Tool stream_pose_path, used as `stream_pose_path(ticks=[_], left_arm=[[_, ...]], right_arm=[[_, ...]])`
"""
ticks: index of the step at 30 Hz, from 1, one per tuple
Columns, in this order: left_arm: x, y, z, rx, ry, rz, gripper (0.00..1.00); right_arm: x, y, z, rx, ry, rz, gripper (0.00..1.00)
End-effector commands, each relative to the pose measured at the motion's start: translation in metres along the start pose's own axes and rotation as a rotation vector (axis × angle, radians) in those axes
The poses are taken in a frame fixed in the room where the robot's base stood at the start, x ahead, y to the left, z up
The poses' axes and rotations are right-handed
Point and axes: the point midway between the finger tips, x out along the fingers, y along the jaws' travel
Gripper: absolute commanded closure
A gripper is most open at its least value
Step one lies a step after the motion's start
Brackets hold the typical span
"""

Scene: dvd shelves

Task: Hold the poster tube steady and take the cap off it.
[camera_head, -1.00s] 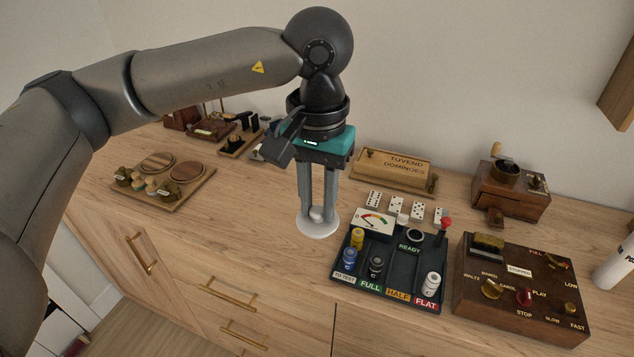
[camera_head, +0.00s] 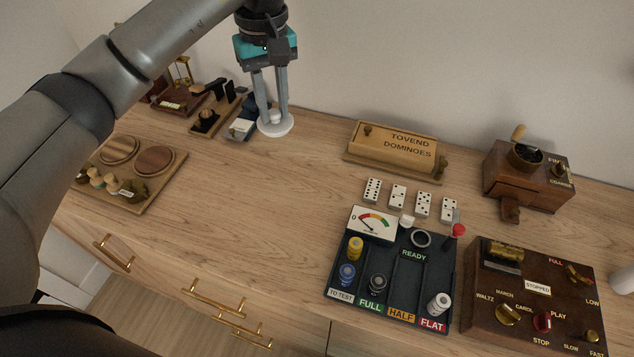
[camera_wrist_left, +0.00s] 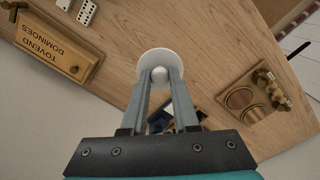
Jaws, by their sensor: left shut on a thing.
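My left gripper (camera_head: 276,118) is at the back of the counter, its long grey fingers shut on the knob of a white round disc (camera_head: 266,131). The disc, which may be the cap, also shows in the left wrist view (camera_wrist_left: 154,58), knob between the fingertips. I cannot tell whether it touches the counter. A white cylinder (camera_head: 623,281), probably the poster tube, is cut off by the right edge of the head view. It is far from the left gripper, and most of it is out of view. My right gripper is not in view.
A domino box (camera_head: 396,148) and several dominoes stand mid-counter. A dark battery tray (camera_head: 408,282) is in front, beside a wooden control box (camera_head: 540,300). A coffee grinder (camera_head: 527,180) is back right, a wooden board (camera_head: 135,165) left. The counter between board and tray is clear.

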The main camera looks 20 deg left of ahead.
Motion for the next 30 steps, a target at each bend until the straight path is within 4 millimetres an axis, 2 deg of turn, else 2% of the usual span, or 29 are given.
stream_pose_path(ticks=[15, 19, 26, 30], left_arm=[[0.127, -0.001, 0.002, 0.003, -0.006, -0.003, 1.0], [0.147, 0.0, 0.001, 0.005, -0.003, -0.001, 1.0], [0.163, 0.0, 0.001, 0.004, -0.002, -0.002, 1.0], [0.185, 0.0, 0.002, 0.004, -0.004, -0.002, 1.0]], right_arm=[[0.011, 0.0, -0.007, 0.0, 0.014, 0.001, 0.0], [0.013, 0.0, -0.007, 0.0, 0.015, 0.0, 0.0], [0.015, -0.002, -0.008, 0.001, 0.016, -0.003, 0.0], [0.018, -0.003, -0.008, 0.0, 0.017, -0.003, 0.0]])
